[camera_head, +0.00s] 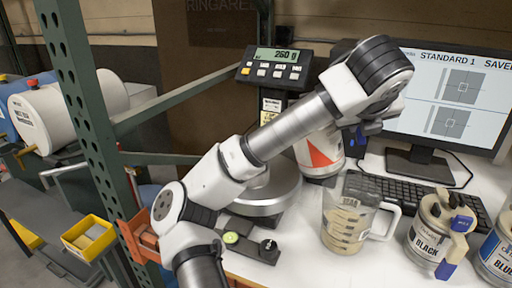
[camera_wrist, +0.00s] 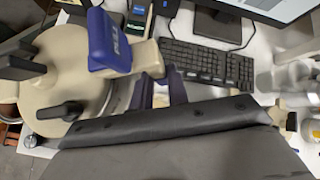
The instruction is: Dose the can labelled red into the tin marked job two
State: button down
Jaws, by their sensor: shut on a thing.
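A white can with a red patch (camera_head: 318,152) shows behind my forearm in the head view; its label word is hidden. In the wrist view a can with a cream lid (camera_wrist: 62,82), black knobs and a blue PULL lever (camera_wrist: 108,42) fills the left side, close to the jaws. My gripper (camera_head: 358,138) is mostly hidden behind my wrist in the head view, at the right side of the red-patched can; it is shut on that can. In the wrist view the grip point is largely covered. I cannot make out a tin marked job two.
A scale display (camera_head: 275,66) reads 260 g; its round metal pan (camera_head: 262,198) is partly behind my arm. A clear jug (camera_head: 347,222) with beige contents stands in front. Cans labelled BLACK (camera_head: 428,243) and BLUE (camera_head: 495,256) stand right. A keyboard (camera_head: 408,190) and monitor (camera_head: 448,95) lie behind.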

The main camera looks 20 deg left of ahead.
jog(key=d+r+y, duration=0.1)
jog(key=d+r+m+g+y, duration=0.1)
jog(key=shift+w+d+r, duration=0.3)
jog(key=shift+w, duration=0.1)
dwell(0.7)
jog(key=shift+f+m, duration=0.1)
jog(key=shift+m, duration=0.2)
dwell(2.2)
